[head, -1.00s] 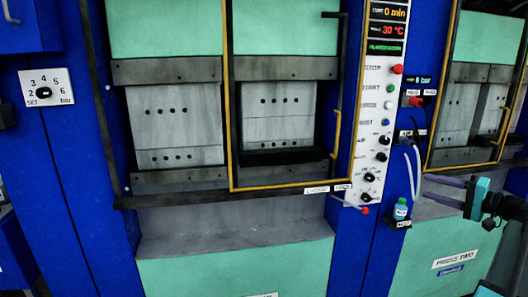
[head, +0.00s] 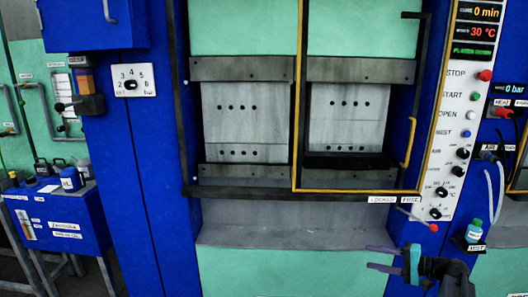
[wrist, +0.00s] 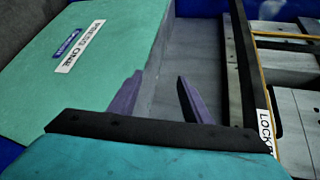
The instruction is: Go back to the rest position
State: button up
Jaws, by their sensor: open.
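My gripper (head: 368,257) is at the lower right in the head view, in front of the press's lower front. Its two purple fingers point left and are apart, with nothing between them. In the wrist view my gripper (wrist: 158,80) shows the same open fingers over the grey ledge (wrist: 185,50) below the press opening. The press (head: 245,108) has grey platens behind a yellow-edged guard frame (head: 298,100). I see no contact between the fingers and the press.
A control panel (head: 456,120) with buttons and knobs is right of the press. A small teal-capped bottle (head: 474,230) stands on a bracket beyond my gripper. A blue cart (head: 60,220) with jars stands at the left. A yellow handle (head: 409,143) is on the guard.

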jog(key=s+a+f+n+g, duration=0.1)
jog(key=s+a+f+g, duration=0.4)
jog(key=a+f, duration=0.75)
jog(key=s+a+f+n+g, duration=0.1)
jog(key=s+a+f+g, duration=0.2)
jog(key=s+a+f, duration=0.7)
jog(key=s+a+f+n+g+h, duration=0.3)
jog(key=s+a+f+g+h, duration=0.1)
jog(key=s+a+f, duration=0.9)
jog(key=s+d+f+n+g+h, duration=0.1)
jog(key=s+f, duration=0.2)
jog(key=s, duration=0.2)
jog(key=s+d+f+g+h, duration=0.2)
jog(key=s, duration=0.2)
jog(key=s+d+f+n+h, duration=0.2)
jog(key=s+d+h, duration=0.3)
jog(key=d, duration=0.4)
jog(key=shift+s+f+n, duration=0.15)
jog(key=shift+s+n, duration=0.3)
jog(key=shift+n, duration=0.05)
